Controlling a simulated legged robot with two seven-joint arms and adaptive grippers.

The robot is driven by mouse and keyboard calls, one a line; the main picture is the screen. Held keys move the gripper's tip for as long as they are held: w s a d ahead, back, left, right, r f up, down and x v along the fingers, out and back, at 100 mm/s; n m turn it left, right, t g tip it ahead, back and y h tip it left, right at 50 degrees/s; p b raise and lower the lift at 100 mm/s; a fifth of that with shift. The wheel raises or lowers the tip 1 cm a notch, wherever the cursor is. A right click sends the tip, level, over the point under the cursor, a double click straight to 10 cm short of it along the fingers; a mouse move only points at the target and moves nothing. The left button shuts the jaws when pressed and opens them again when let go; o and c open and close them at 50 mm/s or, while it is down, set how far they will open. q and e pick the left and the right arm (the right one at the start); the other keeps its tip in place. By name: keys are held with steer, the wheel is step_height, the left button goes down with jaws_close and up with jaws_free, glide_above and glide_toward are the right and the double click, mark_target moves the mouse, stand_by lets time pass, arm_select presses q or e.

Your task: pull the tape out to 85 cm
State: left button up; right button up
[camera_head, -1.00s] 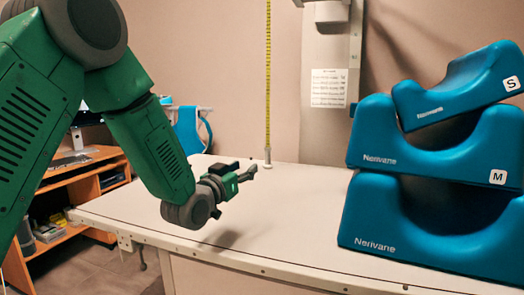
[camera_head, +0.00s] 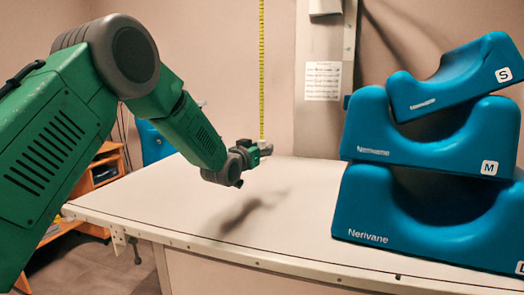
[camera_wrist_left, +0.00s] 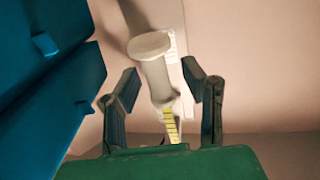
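The yellow measuring tape (camera_head: 262,70) hangs straight down in front of the back wall. At its lower end is a pale grey handle with a round disc end, clear in the left wrist view (camera_wrist_left: 152,62). My left gripper (camera_head: 264,148) is at the tape's lower end, above the far part of the table. In the left wrist view the two fingers (camera_wrist_left: 160,85) are apart, one on each side of the handle, with gaps visible. The yellow strip (camera_wrist_left: 170,123) shows between the fingers. The scale figures are too small to read. My right gripper is not in view.
A stack of blue Nerivane cushions (camera_head: 430,160) stands on the right of the white table (camera_head: 290,215); blue shapes fill the left of the left wrist view. A grey wall column (camera_head: 322,120) with a paper sheet is behind. The table's middle is clear.

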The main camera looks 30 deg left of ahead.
arm_select(q)
steer(key=shift+w, duration=0.25)
jaws_close()
step_height(320, 180, down, 5)
steer(key=shift+r+b, duration=0.1)
steer(key=shift+b, duration=0.85)
jaws_free()
